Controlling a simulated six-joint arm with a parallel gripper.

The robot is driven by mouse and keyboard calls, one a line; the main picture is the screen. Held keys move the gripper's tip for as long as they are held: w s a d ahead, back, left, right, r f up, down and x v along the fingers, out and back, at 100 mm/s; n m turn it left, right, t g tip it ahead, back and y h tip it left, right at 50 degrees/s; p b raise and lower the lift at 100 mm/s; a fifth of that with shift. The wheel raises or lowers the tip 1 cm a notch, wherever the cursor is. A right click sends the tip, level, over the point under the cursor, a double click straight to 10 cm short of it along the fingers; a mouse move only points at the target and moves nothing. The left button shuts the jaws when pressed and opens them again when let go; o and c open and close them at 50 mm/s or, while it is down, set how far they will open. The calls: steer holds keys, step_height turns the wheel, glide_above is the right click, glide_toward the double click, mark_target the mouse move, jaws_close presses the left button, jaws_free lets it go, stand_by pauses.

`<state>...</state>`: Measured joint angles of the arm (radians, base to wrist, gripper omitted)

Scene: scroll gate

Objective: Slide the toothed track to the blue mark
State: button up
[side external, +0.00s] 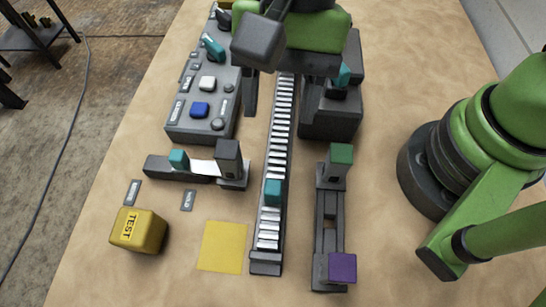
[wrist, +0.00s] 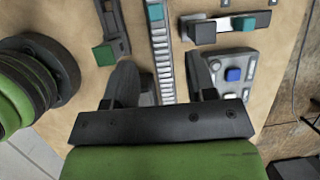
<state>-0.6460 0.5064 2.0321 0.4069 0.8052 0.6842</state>
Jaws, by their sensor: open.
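The toothed track (side external: 277,140) is a long, narrow dark strip with pale teeth, running from under my gripper towards the front. It carries a teal block (side external: 273,192) near its front end; the block also shows in the wrist view (wrist: 155,12). My gripper (side external: 288,92) is over the back part of the track, open and empty. In the wrist view, my gripper (wrist: 162,72) has its fingers apart with the track (wrist: 163,68) passing between them. I cannot make out a blue mark on the track; my gripper hides its back end.
A grey panel with a blue button (side external: 200,109) stands at the left. A slider with a teal block (side external: 179,159) lies left of the track; a rail with green and purple blocks (side external: 342,267) lies right. A yellow TEST cube (side external: 139,230) and yellow square (side external: 222,246) are at front left.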

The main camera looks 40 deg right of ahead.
mark_target(273, 186)
steer(key=shift+g, duration=0.3)
steer(key=x, duration=1.2)
steer(key=shift+s+a+f, duration=0.1)
steer(key=shift+s+f, duration=0.05)
steer(key=shift+f, duration=0.05)
